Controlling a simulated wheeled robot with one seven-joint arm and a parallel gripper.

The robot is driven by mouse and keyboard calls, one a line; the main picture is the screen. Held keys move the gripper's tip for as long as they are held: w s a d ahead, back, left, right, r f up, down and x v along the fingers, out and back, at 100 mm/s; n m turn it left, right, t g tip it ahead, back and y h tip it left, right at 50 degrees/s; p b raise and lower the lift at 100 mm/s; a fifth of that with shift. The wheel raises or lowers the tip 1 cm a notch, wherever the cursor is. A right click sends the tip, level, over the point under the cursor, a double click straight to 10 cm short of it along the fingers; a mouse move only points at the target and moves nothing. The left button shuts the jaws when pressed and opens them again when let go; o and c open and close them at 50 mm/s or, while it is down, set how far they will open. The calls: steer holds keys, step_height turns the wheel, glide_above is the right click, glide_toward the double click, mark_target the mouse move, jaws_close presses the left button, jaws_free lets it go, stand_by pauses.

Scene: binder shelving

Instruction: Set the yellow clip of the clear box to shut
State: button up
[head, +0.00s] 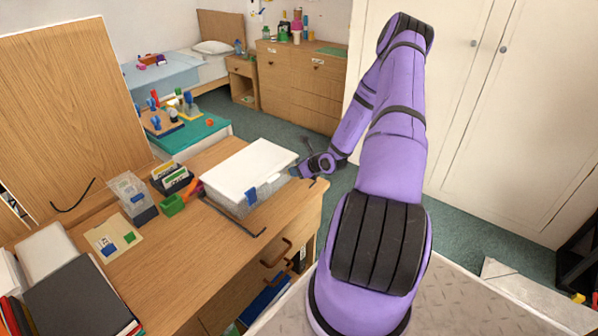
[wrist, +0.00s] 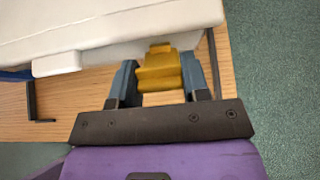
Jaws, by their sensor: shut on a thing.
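The clear box (head: 232,207) stands on the wooden desk with a white lid (head: 250,166) on top. The lid fills the upper left of the wrist view (wrist: 110,22). The yellow clip (wrist: 158,72) sits at the lid's edge, between my two fingers. My gripper (wrist: 159,66) is shut on the yellow clip; it also shows in the head view (head: 297,172) at the box's right end. The yellow clip is hidden in the head view. Whether it is latched, I cannot tell. A blue clip (head: 250,196) is on the box's front side.
A thin dark bar (head: 232,218) lies before the box. Open floor is right of the desk.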

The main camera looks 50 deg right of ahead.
steer(key=shift+w+r+g, duration=0.3)
steer(key=shift+g, duration=0.5)
steer(key=o, duration=0.9)
steer(key=v, duration=1)
steer(key=shift+s+r, duration=0.2)
steer(key=shift+r, duration=0.15)
